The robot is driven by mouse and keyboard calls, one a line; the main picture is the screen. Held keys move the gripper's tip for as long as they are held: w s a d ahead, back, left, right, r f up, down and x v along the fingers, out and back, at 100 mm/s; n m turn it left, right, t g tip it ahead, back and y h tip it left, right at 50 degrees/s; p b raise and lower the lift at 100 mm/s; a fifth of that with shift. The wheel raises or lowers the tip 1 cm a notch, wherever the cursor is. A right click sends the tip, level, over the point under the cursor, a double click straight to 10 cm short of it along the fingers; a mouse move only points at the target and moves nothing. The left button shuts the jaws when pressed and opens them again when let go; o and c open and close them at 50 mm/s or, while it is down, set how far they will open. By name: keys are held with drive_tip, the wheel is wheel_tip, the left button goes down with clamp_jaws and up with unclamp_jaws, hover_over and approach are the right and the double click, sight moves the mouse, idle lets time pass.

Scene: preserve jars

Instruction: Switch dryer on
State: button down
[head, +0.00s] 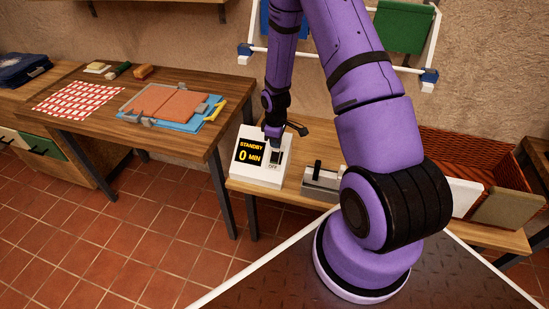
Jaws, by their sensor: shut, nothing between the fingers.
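The dryer control box (247,178) is white and stands on the low wooden bench. Its black display (250,153) reads "STANDBY 0 MIN" in yellow. A dark switch (275,157) with a small "OFF" label is on the right part of its face. My gripper (274,144) is shut and empty, at the upper end of the switch; whether it touches the switch I cannot tell. My purple arm comes down from above and hides part of the bench.
A grey device with dark knobs (320,182) stands right of the box. A reddish wicker basket (465,158) and two upright boards, white (463,195) and tan (510,207), are further right. A higher wooden table (85,124) at left holds a clamped board.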

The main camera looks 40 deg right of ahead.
drive_tip(key=shift+f, duration=1.35)
idle(0.8)
drive_tip(key=shift+r, duration=3.55)
wheel_tip(320, 180, up, 14)
drive_tip(key=m+t, duration=0.1)
drive_tip(key=m, duration=0.1)
hover_over(276, 151)
drive_tip(key=a, duration=0.3)
drive_tip(key=s+a+r+m+t+h, duration=0.1)
drive_tip(key=s+a+r, duration=0.15)
drive_tip(key=r, duration=0.45)
drive_tip(key=s+a+r+m, duration=0.1)
drive_tip(key=s+r, duration=0.2)
drive_tip(key=r, duration=0.3)
drive_tip(key=s+a+r+m+t, duration=0.1)
drive_tip(key=s+a+r, duration=0.2)
drive_tip(key=s+r, duration=0.4)
drive_tip(key=s+a+r+m+t+y, duration=0.1)
drive_tip(key=s+a+r+m+t, duration=0.1)
drive_tip(key=s+r, duration=0.6)
drive_tip(key=s+a, duration=0.1)
drive_tip(key=s, duration=0.5)
drive_tip(key=shift+a+m, duration=0.3)
drive_tip(key=shift+a, duration=0.1)
